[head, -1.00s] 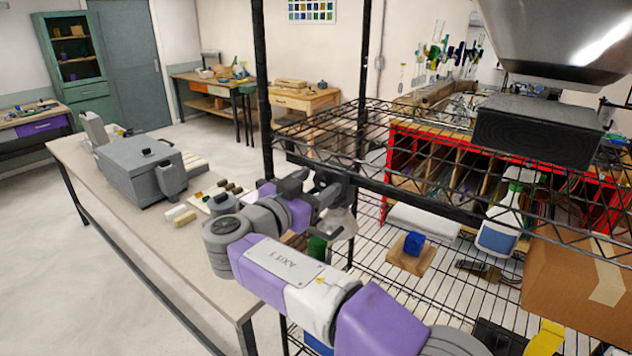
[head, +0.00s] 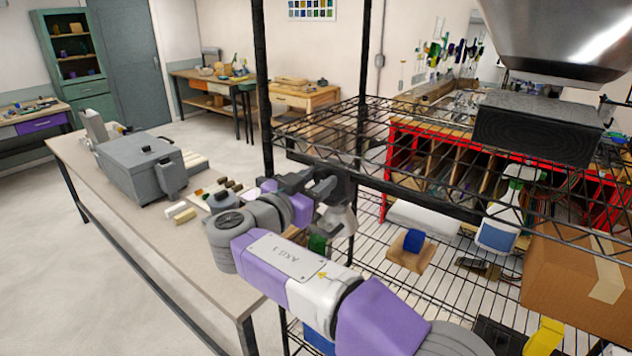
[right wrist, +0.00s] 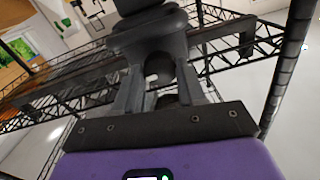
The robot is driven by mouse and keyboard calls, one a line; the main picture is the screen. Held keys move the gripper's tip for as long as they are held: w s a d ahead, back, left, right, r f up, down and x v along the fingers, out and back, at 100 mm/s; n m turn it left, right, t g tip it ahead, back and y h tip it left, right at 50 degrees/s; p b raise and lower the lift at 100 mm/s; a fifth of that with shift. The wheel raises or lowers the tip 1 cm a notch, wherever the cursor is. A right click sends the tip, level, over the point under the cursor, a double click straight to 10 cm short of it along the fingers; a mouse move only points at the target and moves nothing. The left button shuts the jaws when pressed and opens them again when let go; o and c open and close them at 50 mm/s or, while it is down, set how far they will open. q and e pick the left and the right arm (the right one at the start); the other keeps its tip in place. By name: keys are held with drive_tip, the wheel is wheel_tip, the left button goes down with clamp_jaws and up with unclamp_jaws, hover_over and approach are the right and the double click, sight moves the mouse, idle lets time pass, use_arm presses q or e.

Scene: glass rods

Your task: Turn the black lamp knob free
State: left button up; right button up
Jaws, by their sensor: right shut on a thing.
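The dark clamp lamp (head: 332,186) hangs at the edge of the wire shelf in the head view, with its grey shade (head: 340,219) below. My right gripper (head: 308,188) reaches it from the left and is shut on the black knob. In the right wrist view, the fingers of the right gripper (right wrist: 158,66) close on the black knob (right wrist: 158,58), in front of the dark lamp body (right wrist: 150,22). The fingers hide much of the knob, and I cannot tell how loose it is. My left gripper is not in view.
The black wire rack (head: 440,195) surrounds the lamp, with a post close behind it. On the lower shelf are a blue block (head: 413,241), a spray bottle (head: 500,222) and a cardboard box (head: 580,275). A long workbench (head: 150,235) stands to the left.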

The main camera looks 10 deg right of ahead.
drive_tip(key=n, duration=0.3)
drive_tip(key=shift+b, duration=0.35)
drive_tip(key=shift+n, duration=1)
drive_tip(key=n, duration=0.2)
drive_tip(key=shift+w+a+n+p, duration=0.1)
drive_tip(key=shift+n+p, duration=0.2)
drive_tip(key=n+p, duration=0.1)
drive_tip(key=n, duration=0.3)
drive_tip(key=shift+r+g+p, duration=0.1)
drive_tip(key=shift+g+p, duration=0.3)
drive_tip(key=n+p, duration=0.2)
drive_tip(key=n, duration=0.3)
drive_tip(key=shift+w+p, duration=0.1)
drive_tip(key=shift+p, duration=0.25)
